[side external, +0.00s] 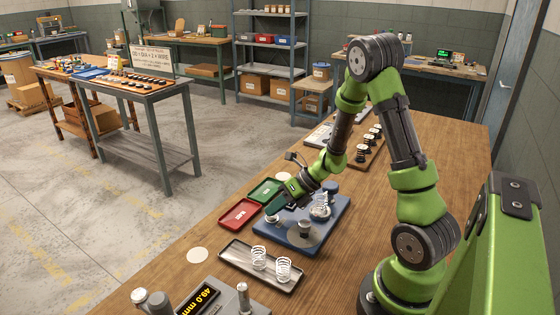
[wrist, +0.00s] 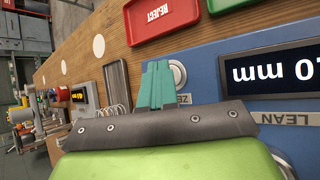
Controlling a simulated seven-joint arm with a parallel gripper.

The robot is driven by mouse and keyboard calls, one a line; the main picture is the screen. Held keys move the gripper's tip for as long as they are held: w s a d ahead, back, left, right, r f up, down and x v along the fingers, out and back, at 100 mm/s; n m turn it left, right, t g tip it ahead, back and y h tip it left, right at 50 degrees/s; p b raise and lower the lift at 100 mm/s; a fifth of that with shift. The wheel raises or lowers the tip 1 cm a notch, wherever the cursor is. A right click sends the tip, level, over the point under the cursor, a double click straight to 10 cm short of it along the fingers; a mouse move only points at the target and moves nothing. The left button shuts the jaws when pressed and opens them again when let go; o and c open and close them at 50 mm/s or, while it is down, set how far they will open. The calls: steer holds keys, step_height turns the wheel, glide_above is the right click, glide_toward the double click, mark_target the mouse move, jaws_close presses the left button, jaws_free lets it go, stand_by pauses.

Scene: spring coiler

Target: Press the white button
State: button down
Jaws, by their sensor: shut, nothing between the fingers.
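The white button (wrist: 178,72) is a round white disc in a grey ring on the blue panel (wrist: 215,78), shown in the wrist view. A partly covered label starting "ZE" lies just below it. My gripper (wrist: 158,66) has its teal fingers shut together, with nothing between them. The fingertips are directly left of the button in the wrist view and overlap its edge; I cannot tell whether they touch it. In the side view my gripper (side external: 271,209) is low over the left edge of the blue base (side external: 335,228). I cannot make out the button there.
A green tray (side external: 265,190) and a red REJECT tray (side external: 240,213) lie left of the blue base. A grey tray (side external: 238,262) with white springs is in front. A display (wrist: 283,72) is right of the button. Bare wood (side external: 185,270) lies at the front left.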

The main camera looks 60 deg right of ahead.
mark_target(275, 216)
steer(key=shift+r, duration=0.75)
steer(key=shift+r, duration=0.1)
steer(key=shift+r, duration=2.4)
